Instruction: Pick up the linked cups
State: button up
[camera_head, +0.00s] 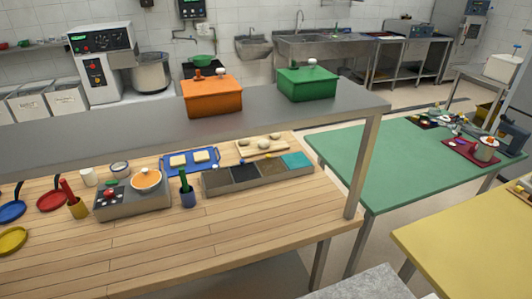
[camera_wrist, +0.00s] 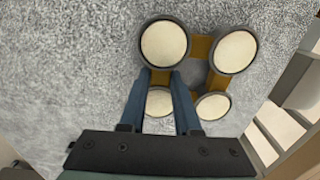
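The linked cups (camera_wrist: 164,43) show in the wrist view as several pale round discs with dark rims, joined by brown-yellow links (camera_wrist: 201,46) into a square. They lie over a grey speckled surface. My gripper (camera_wrist: 161,72) reaches in from the bottom with two blue-grey fingers spread apart. The fingertips are at the near edge of the upper left cup, one on each side of a brown link. The lower left cup (camera_wrist: 159,102) shows between the fingers, partly covered. Whether the fingers touch the link cannot be told. The head view shows neither cups nor gripper.
The grey speckled surface (camera_head: 365,287) shows at the bottom of the head view. A wooden counter (camera_head: 150,245) with pans and trays stands left, under a steel shelf (camera_head: 250,112). A green table (camera_head: 385,155) and a yellow table (camera_head: 470,245) stand right.

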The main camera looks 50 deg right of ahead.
grip_shut()
jog(key=shift+r, duration=0.1)
